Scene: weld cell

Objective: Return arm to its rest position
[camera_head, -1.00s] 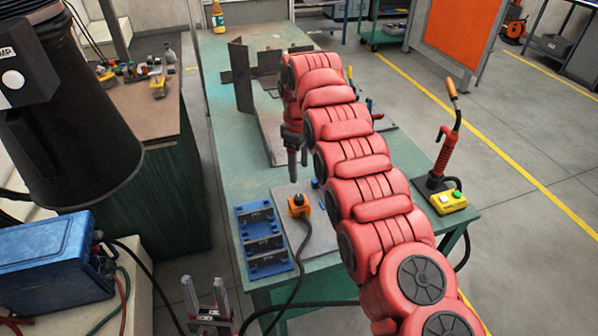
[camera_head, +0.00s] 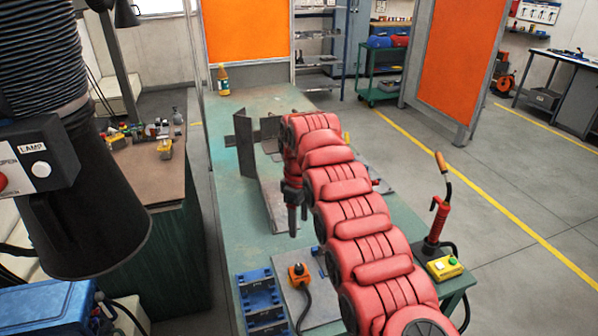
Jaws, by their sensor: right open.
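My right arm is red and reaches from the lower right over the green workbench (camera_head: 226,180). Its gripper (camera_head: 296,226) hangs pointing down above the bench, left of the arm's far end and in front of the dark angled steel plates (camera_head: 246,145). Nothing shows between its fingers; they are small and seen partly side-on, and it is open. It is apart from the blue fixture block (camera_head: 259,296) and the orange button box (camera_head: 299,274) nearer to me. My left gripper is out of view.
A torch with a red handle (camera_head: 437,220) stands at the bench's right edge by a yellow button box (camera_head: 444,267). A bottle (camera_head: 223,80) stands at the far end. A black extraction hood (camera_head: 85,215) blocks the left. Floor right of the bench is clear.

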